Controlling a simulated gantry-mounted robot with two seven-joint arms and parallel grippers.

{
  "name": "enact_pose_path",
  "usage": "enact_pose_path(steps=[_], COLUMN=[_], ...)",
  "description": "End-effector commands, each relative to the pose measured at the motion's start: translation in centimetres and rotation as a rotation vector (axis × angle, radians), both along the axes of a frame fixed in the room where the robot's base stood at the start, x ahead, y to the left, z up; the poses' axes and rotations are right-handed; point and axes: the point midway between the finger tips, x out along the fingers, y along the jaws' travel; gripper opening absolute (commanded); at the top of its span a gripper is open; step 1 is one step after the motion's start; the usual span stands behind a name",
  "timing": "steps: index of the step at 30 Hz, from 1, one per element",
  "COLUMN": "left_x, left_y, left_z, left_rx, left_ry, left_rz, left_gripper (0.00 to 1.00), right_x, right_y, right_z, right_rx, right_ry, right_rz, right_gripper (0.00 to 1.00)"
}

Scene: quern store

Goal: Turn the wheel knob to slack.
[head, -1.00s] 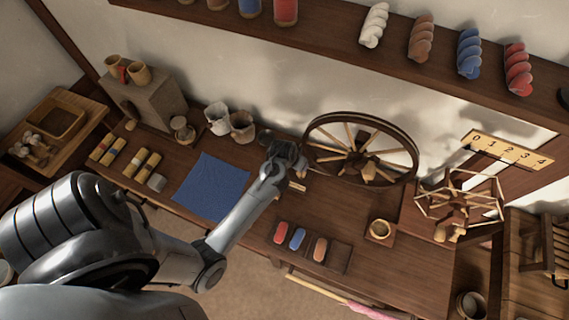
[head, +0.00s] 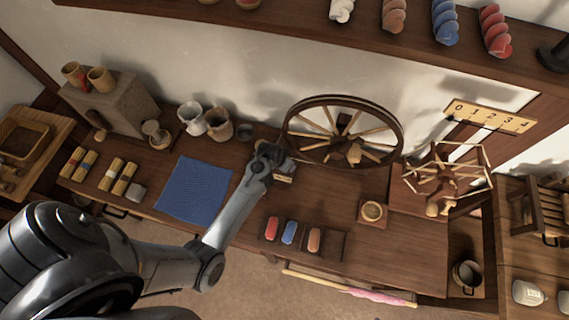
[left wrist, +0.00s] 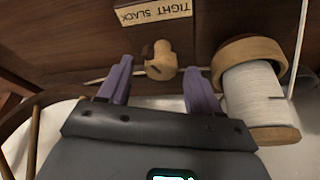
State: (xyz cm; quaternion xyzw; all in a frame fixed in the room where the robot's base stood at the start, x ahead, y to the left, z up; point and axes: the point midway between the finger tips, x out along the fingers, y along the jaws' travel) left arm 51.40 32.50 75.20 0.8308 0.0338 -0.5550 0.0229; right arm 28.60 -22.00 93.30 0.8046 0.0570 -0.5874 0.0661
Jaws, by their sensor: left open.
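The small wooden wheel knob (left wrist: 160,62) shows in the left wrist view, between the two purple fingers of my left gripper (left wrist: 158,78). The fingers are open, with a gap on each side of the knob. A wooden label (left wrist: 152,13) reading TIGHT SLACK appears upside down above the knob in that view. Which word the knob points at, I cannot tell. In the head view my left gripper (head: 268,158) is at the left foot of the spinning wheel (head: 320,158). It hides the knob there. My right gripper is not in view.
A spool of white thread (left wrist: 252,95) stands close beside the right finger. On the bench lie a blue cloth (head: 195,190) and a tray (head: 331,245) of coloured pieces. A small bowl (head: 372,211) and a wooden winder (head: 447,178) stand to the right.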

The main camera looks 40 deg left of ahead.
Motion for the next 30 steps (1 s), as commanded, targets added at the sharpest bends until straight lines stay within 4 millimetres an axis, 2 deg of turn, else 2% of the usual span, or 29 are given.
enact_pose_path(steps=[3, 13, 24, 27, 30], left_x=[0.2, 0.3, 0.3, 0.3, 0.4], left_y=[0.0, 0.1, 0.0, 0.0, -0.1], left_z=[-0.7, -0.8, -0.8, -0.6, -0.3], left_rx=[0.000, 0.001, 0.000, -0.001, -0.001], left_ry=[0.001, 0.000, 0.000, 0.001, 0.003], left_rz=[0.000, 0.001, 0.001, 0.012, 0.073], left_gripper=[0.64, 0.64, 0.10, 0.10, 0.10], right_x=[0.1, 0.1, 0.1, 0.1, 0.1], right_y=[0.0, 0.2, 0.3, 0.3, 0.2], right_z=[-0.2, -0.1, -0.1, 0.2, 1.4], right_rx=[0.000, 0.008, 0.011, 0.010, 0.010], right_ry=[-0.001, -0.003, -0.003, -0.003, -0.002], right_rz=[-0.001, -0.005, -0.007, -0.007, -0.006], right_gripper=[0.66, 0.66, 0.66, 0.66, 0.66])
